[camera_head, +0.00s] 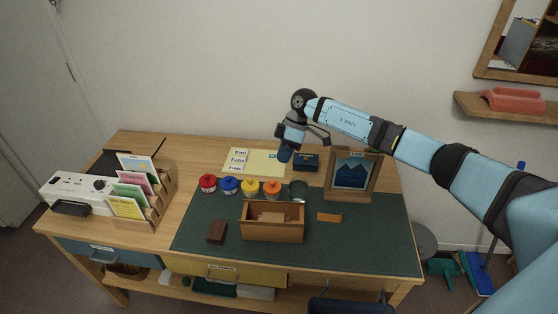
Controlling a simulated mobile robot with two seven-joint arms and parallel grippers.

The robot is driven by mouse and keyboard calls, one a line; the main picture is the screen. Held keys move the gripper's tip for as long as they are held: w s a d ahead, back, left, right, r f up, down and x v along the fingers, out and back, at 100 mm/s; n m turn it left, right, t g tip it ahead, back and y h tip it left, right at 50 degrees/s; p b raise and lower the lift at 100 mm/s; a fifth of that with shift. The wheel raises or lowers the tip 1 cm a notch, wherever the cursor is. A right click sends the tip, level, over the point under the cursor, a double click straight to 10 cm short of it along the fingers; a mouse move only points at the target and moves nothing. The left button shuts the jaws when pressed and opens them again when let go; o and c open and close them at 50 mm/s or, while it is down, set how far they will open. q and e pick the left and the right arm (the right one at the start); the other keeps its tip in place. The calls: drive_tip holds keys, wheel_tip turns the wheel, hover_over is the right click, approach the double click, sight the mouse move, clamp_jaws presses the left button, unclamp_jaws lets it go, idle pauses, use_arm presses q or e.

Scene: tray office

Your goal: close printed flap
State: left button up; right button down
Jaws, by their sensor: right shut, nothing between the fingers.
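A pale yellow folder-like sheet (267,168) lies near the back of the desk, at the wall side. A white printed part (236,160) with large names on it lies flat at its left; I take it for the printed flap, and it appears open. My right gripper (285,154) points down just above or beside the right edge of the yellow sheet, apart from the printed part. It is shut and empty. Whether its tip touches the sheet cannot be told. My left gripper is not in view.
Several colored round pots (229,186) stand in a row in front of the sheet. A dark blue box (306,161) and a framed mountain picture (350,175) stand right of the gripper. A wooden box (272,232) sits on the green mat (370,245); a card rack (158,204) stands left.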

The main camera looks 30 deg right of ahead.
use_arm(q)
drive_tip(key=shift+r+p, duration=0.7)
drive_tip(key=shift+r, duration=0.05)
use_arm(e)
drive_tip(key=shift+s+a+r+x, duration=0.1)
drive_tip(key=shift+s+x, duration=0.3)
drive_tip(key=shift+x, duration=1.4)
drive_tip(key=shift+s+a+r+x, duration=0.1)
drive_tip(key=shift+s+x, duration=0.25)
drive_tip(key=shift+x, duration=1.5)
drive_tip(key=shift+s+a+r+x, duration=0.1)
drive_tip(key=shift+s+x, duration=0.3)
drive_tip(key=shift+x, duration=1.4)
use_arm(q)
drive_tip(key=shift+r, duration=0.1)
use_arm(e)
drive_tip(key=shift+d, duration=0.15)
